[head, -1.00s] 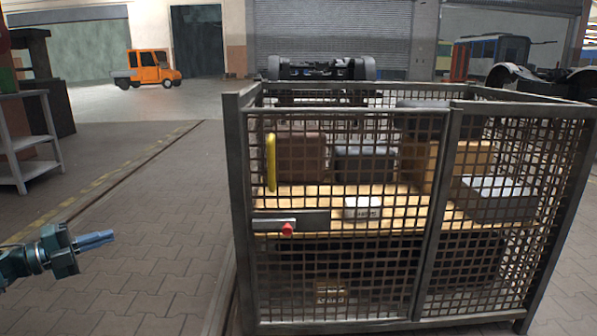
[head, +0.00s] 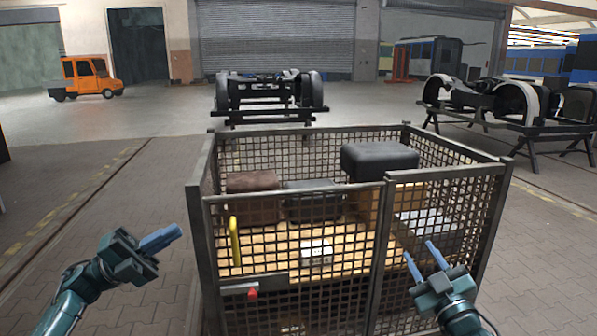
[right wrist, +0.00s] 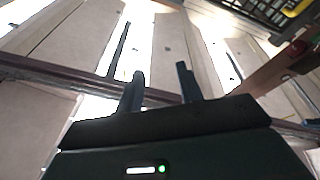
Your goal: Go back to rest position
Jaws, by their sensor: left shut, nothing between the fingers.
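My left gripper (head: 160,240) is at the lower left of the head view, over the floor left of the mesh cage. Its blue fingers are together and hold nothing. My right gripper (head: 421,262) is at the lower right of the head view, in front of the cage's right front panel as seen. Its two fingers stand apart with nothing between them. In the right wrist view the same fingers (right wrist: 160,88) are apart and empty. Whether the right gripper touches the mesh cannot be told.
Bogies stand behind (head: 268,95) and at the right (head: 500,100). An orange truck (head: 85,77) is far left. The left floor is clear.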

